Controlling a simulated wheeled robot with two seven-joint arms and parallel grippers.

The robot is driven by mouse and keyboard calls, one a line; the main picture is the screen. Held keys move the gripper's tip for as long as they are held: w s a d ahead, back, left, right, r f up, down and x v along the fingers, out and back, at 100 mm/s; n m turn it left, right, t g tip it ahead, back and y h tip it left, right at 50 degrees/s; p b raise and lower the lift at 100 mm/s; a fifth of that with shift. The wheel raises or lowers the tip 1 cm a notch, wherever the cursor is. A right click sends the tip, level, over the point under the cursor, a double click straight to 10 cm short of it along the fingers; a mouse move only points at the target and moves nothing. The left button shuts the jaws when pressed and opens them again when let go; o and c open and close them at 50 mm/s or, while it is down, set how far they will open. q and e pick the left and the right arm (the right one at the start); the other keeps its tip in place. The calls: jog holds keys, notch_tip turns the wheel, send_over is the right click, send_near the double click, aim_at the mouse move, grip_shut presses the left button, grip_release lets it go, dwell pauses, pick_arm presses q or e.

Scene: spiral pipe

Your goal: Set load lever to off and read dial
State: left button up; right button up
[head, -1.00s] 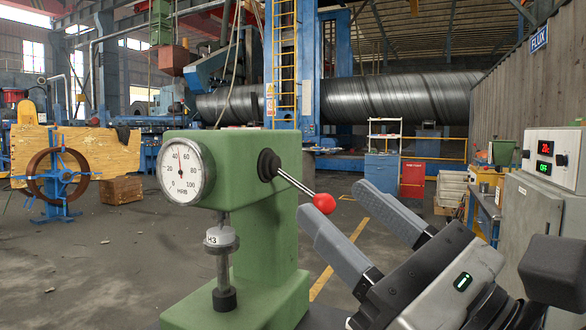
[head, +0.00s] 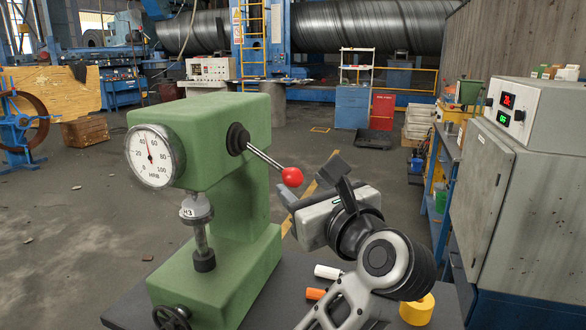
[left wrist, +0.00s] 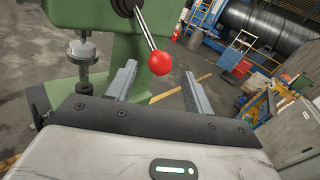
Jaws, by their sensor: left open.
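The green tester (head: 228,165) stands on a dark bench. Its round white dial (head: 149,157) is marked HRB; the needle points roughly up, between 40 and 60. The load lever (head: 265,158) slopes down to the right from a black hub and ends in a red knob (head: 292,177). My left gripper (head: 307,174) is open and empty, beside the knob. In the left wrist view, the knob (left wrist: 160,63) shows between the spread fingertips of the gripper (left wrist: 158,73); whether they touch it is unclear. My right gripper is not in view.
A white marker (head: 328,272), an orange one (head: 315,294) and a yellow roll (head: 417,309) lie on the bench (head: 128,313) below my left arm. A black handwheel (head: 171,317) is at the tester's base. A grey cabinet (head: 520,225) stands at the right.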

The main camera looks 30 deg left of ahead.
aim_at(298, 180)
pick_arm(q)
jog(key=x, duration=0.5)
jog(key=shift+p, duration=0.4)
grip_shut()
